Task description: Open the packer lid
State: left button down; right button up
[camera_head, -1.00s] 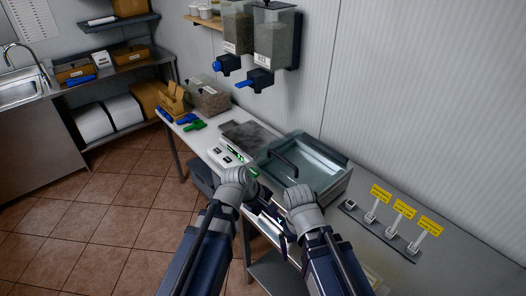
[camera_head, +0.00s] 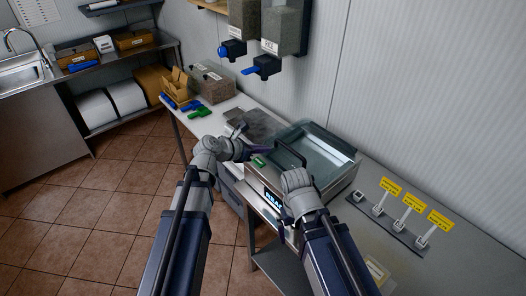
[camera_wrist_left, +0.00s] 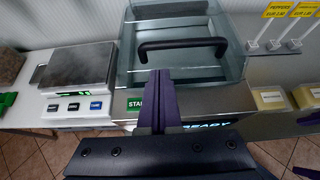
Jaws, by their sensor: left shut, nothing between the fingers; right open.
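The packer (camera_head: 345,178) is a grey metal box on the worktop with a clear, closed lid (camera_head: 325,148). A black bar handle (camera_head: 289,154) crosses the lid's near side; it also shows in the left wrist view (camera_wrist_left: 183,46). In that view the packer's front has a green START button (camera_wrist_left: 139,103) and a READY display (camera_wrist_left: 207,125). My left gripper (camera_head: 268,149) is shut and empty, its purple fingers (camera_wrist_left: 160,92) pointing toward the handle; contact cannot be told. My right gripper (camera_head: 298,184) is open near the packer's front, its fingers mostly hidden by the hand.
A scale (camera_wrist_left: 77,75) stands left of the packer. Green (camera_head: 200,113) and blue scoop-like items lie farther left. Dispensers (camera_head: 284,32) hang on the wall above. A rack with yellow labels (camera_head: 388,224) stands to the right. Floor is clear at left.

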aim_at(276, 156)
pick_arm(q)
jog(key=b+x, duration=0.3)
jog(key=x, duration=0.4)
pick_arm(e)
notch_tip(276, 156, down, 4)
jog(key=shift+r, duration=0.15)
pick_arm(q)
jog(key=shift+d, duration=0.1)
pick_arm(e)
jog(key=shift+r, duration=0.15)
